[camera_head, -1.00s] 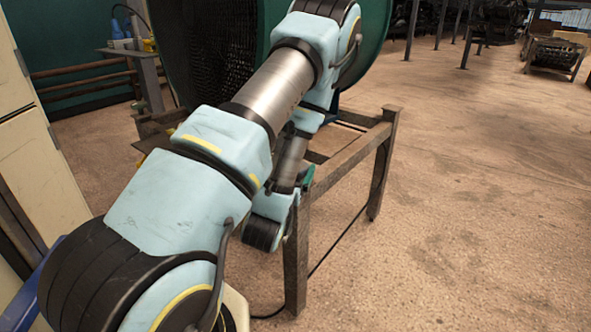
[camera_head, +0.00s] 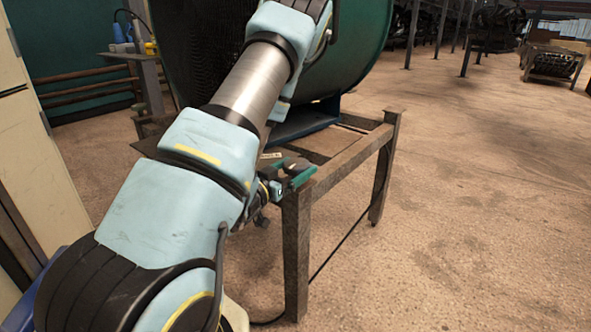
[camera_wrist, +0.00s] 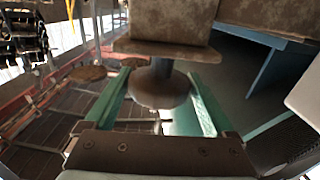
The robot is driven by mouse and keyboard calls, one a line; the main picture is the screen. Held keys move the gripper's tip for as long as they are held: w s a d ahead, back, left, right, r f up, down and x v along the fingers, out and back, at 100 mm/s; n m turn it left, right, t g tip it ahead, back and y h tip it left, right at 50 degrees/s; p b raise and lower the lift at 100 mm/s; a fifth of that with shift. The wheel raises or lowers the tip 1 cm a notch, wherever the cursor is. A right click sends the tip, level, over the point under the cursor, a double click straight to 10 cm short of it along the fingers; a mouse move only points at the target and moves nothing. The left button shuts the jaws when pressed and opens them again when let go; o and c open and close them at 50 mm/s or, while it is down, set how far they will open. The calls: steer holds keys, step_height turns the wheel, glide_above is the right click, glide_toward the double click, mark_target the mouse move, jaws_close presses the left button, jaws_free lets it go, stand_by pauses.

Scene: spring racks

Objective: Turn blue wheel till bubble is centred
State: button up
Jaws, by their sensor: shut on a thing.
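In the wrist view, my gripper (camera_wrist: 160,86) has its two green fingers on either side of a round, dirty brown wheel (camera_wrist: 160,92) and is shut on it. The wheel sits on a short stem against a brown metal block (camera_wrist: 172,20). Its colour looks brown, not blue. In the head view, my gripper (camera_head: 298,173) is at the near corner of the metal frame table (camera_head: 345,163), and the wheel is hidden. I cannot make out a bubble level in either view.
A large green drum-shaped fan (camera_head: 365,45) stands on the table on a blue base (camera_head: 305,124). A pale cabinet (camera_head: 38,160) is at the left. A cable lies under the table. The floor at the right is open.

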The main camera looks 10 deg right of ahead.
mark_target(287, 172)
steer(key=shift+f, duration=0.15)
steer(key=o, duration=1.1)
steer(key=shift+p+v, duration=0.85)
steer(key=shift+p, duration=0.15)
steer(key=shift+s+a+r+p, duration=0.4)
steer(key=shift+a+p, duration=0.2)
steer(key=shift+p, duration=0.4)
steer(key=p+v, duration=0.2)
steer(key=p, duration=0.1)
steer(key=shift+s+a, duration=0.15)
steer(key=shift+s, duration=0.1)
steer(key=p+v, duration=0.1)
steer(key=v, duration=0.2)
steer(key=p+v, duration=0.1)
steer(key=v, duration=0.1)
steer(key=shift+s+f+p, duration=0.1)
steer(key=shift+f+p, duration=0.15)
steer(key=shift+p, duration=0.05)
